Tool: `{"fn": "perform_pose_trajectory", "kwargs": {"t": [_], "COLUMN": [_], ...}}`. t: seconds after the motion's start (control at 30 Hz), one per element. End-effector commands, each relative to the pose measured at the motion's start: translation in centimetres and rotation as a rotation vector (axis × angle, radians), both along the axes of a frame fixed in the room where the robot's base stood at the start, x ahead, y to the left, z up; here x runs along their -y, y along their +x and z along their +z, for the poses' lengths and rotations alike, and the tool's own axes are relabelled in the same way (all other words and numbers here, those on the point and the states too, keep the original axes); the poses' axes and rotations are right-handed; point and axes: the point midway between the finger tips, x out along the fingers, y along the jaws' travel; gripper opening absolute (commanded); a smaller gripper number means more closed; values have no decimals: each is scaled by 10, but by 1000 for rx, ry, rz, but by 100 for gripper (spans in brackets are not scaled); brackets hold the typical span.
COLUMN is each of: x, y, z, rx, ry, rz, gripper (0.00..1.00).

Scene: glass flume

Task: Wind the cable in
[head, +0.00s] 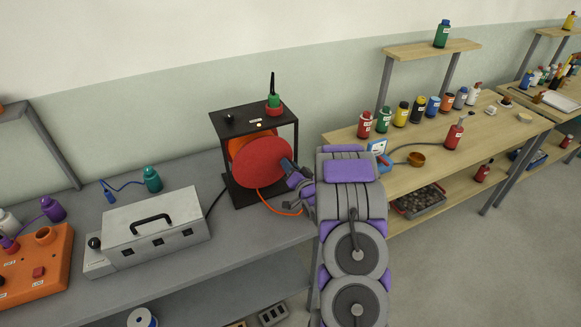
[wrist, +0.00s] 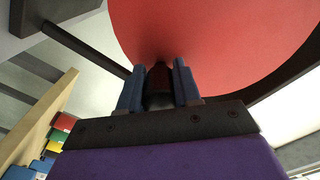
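A cable reel with a red disc (head: 263,162) sits in a black open frame (head: 292,140) on the grey bench. An orange cable (head: 270,206) hangs from the reel and runs along the bench to the right, behind my arm. My gripper (head: 288,168) is at the right side of the disc. In the wrist view the red disc (wrist: 225,40) fills the top. There the two blue fingers of my gripper (wrist: 159,85) stand on both sides of a dark crank handle (wrist: 159,76) on the disc and appear closed on it. The handle is hidden in the head view.
A grey metal case (head: 152,228) and an orange box (head: 35,265) stand left of the reel. A wooden bench (head: 440,150) with several bottles lies right of my arm.

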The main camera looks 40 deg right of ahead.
Motion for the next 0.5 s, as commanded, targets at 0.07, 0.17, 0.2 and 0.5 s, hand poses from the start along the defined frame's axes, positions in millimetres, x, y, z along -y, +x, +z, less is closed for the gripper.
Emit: {"fn": "perform_pose_trajectory", "kwargs": {"t": [0.07,0.17,0.2,0.5], "x": [1,1,1,2], "y": [0,0,0,-1], "z": [0,0,0,0], "rx": [-1,-1,-1,0], "ry": [0,0,0,1], "rz": [-2,-2,-2,-3], "gripper": [22,13,9,0]}}
